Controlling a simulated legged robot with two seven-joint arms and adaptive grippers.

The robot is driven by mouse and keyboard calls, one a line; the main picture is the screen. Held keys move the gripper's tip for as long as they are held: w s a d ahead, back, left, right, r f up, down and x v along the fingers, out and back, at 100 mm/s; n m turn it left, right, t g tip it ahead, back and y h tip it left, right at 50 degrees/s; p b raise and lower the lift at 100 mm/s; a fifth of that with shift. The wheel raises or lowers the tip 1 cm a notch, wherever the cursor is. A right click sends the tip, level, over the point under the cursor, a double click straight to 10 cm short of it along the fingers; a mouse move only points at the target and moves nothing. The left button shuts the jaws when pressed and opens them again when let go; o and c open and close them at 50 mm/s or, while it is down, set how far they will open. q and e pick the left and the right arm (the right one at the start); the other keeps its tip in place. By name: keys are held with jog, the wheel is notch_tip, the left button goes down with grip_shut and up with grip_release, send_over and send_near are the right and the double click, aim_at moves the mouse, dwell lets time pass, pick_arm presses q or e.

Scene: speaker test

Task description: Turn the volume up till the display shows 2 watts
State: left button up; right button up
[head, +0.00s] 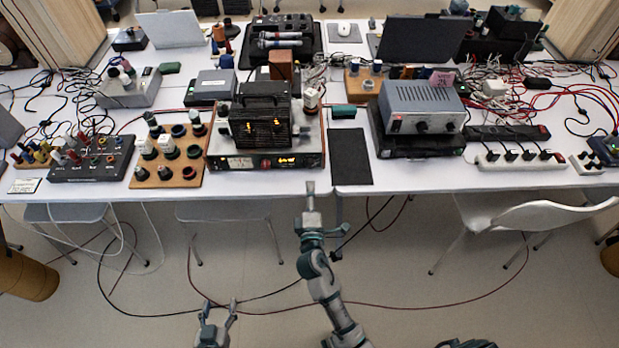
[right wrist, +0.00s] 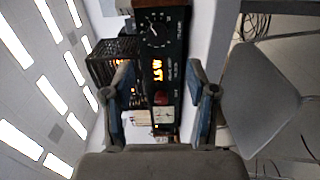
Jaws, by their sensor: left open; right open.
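The amplifier (head: 222,163) stands at the table's front edge, its dark front panel facing me. In the right wrist view the panel is turned sideways. Its round volume knob (right wrist: 154,35) has a pale scale around it. The lit orange display (right wrist: 158,70) seems to read about 1.5 W, but the middle digit is unclear. The display also shows in the head view (head: 285,160). My right gripper (head: 310,188) is open and empty, in front of the panel's right part, apart from the knob. My left gripper (head: 219,304) is open and empty, low over the floor.
A red button (right wrist: 160,98) and a meter (right wrist: 163,116) share the panel. A caged unit with glowing tubes (head: 260,120) stands on top. A wooden board with knobs (head: 160,182) is to the left; a black mat (head: 350,158) is to the right. A white chair (head: 530,215) stands before the table.

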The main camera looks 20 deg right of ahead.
jog(key=v, duration=0.3)
pick_arm(q)
jog(key=shift+w, duration=0.1)
pick_arm(e)
jog(key=shift+s, duration=0.1)
dwell(0.3)
